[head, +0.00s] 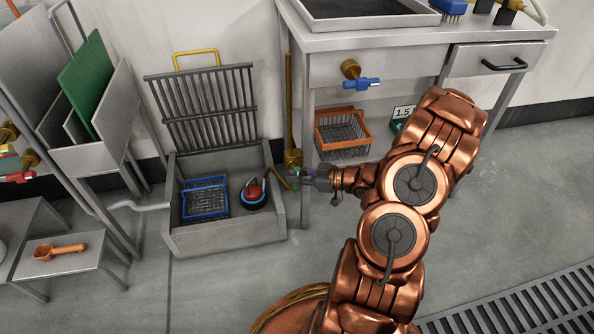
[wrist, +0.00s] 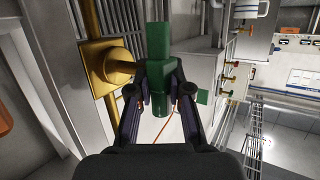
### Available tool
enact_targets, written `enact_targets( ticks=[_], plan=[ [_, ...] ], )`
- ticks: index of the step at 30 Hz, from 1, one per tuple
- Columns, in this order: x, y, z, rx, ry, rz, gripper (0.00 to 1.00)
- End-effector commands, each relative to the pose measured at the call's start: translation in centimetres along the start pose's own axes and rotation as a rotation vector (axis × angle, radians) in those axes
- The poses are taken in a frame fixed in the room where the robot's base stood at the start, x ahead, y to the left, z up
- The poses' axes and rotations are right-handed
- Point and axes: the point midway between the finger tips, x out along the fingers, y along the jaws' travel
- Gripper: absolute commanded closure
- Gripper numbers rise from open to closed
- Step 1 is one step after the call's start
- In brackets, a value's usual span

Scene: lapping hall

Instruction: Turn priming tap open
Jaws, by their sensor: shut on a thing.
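The priming tap has a brass body (head: 293,157) on an upright brass pipe, beside the right wall of the sump box. In the wrist view its brass fitting (wrist: 106,66) is at the left, with a stem reaching right to a green handle (wrist: 157,38). The handle stands upright in the wrist picture. My gripper (wrist: 159,95) is shut on the green handle, one finger on each side. In the head view my gripper (head: 303,177) reaches in from the right and mostly hides the handle. I cannot tell the valve's state.
A blue-handled tap (head: 362,84) juts from the bench above. An orange wire basket (head: 342,133) is below the bench.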

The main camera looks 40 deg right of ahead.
Motion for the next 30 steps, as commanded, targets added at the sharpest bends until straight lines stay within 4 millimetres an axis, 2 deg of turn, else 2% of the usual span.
enact_targets(
  ticks=[1,15,16,22,30],
  plan=[
    [-0.01,-0.03,-0.47,-0.014,-0.017,0.003,1.0],
    [0.0,0.07,-0.12,-0.041,-0.056,0.013,1.0],
    [0.01,0.07,-0.11,-0.04,-0.056,0.013,0.79],
    [0.01,0.03,-0.07,-0.039,-0.057,0.012,0.58],
    [0.01,0.0,-0.04,-0.038,-0.057,0.011,0.55]
  ],
)
